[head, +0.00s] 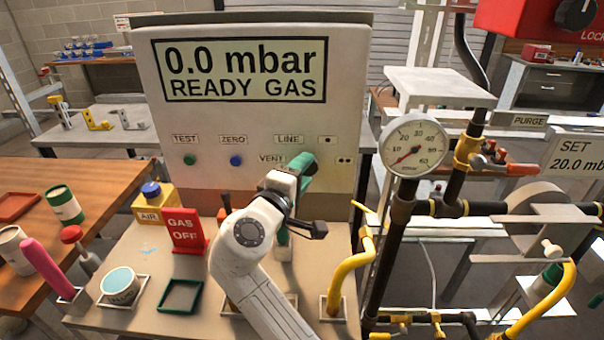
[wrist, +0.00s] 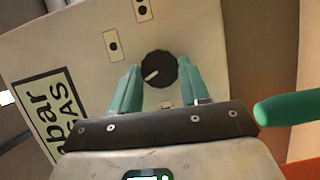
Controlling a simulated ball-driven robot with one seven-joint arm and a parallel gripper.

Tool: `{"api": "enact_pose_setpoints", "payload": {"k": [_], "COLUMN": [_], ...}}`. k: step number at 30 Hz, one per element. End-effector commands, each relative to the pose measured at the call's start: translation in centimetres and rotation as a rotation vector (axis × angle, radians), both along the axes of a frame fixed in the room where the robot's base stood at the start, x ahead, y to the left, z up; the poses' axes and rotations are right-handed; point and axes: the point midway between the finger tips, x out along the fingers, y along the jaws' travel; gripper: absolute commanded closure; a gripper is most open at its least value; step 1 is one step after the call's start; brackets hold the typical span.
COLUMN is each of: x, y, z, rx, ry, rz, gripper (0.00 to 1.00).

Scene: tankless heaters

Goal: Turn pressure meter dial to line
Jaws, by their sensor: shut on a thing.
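The pressure meter (head: 240,120) is a large pale box; its display reads "0.0 mbar READY GAS". In the wrist view, its round black dial (wrist: 158,68) has a white pointer mark slanting to the lower left. My gripper (wrist: 157,80) has its teal fingers on either side of the dial, shut on it. In the head view, my gripper (head: 300,166) is against the meter's lower right, hiding the dial. The LINE label (head: 289,139) shows just above it, and the VENT label (head: 271,158) is partly covered.
A round gauge (head: 413,145) on dark pipes stands close right of the meter. A yellow pipe (head: 352,272) rises below it. A red GAS OFF sign (head: 188,232), a yellow AIR block (head: 152,203) and a green tray (head: 180,296) are on the bench.

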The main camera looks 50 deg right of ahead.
Motion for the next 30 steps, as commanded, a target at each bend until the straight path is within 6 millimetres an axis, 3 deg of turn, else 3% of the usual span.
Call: {"api": "enact_pose_setpoints", "payload": {"k": [9,10,17,25,30], "x": [-0.1,-0.1,0.0,0.0,-0.4], "y": [0.0,0.0,0.0,0.1,1.8], "z": [-0.2,-0.2,-0.1,-0.1,-0.1], "rx": [0.003,0.003,0.002,0.001,0.001], "ry": [0.003,0.003,0.002,0.001,0.001], "rz": [-0.003,-0.003,-0.002,-0.001,0.003], "gripper": [0.85,0.52,0.3,0.29,0.29]}}
